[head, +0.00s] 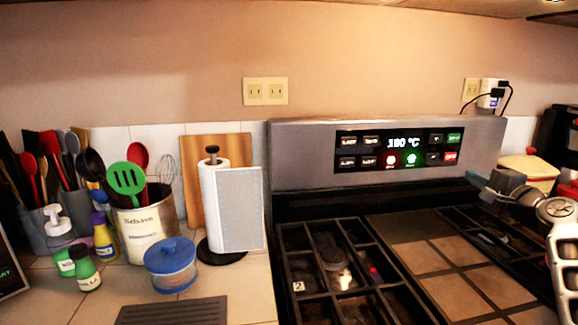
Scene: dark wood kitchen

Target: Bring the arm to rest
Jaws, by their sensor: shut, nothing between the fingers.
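My gripper (476,179) shows at the right of the head view, shut and empty. It points left and is held above the right part of the stove, in front of the back panel. My wrist and part of my arm show behind it at the right edge. The rest of the arm is outside the picture. The gripper looks apart from all objects.
The stove (470,264) has dark grates and a tiled middle. On the left counter stand a paper towel holder (214,205), a blue lidded jar (171,266) and a utensil tin (145,232). A yellow container (528,170) sits behind my gripper.

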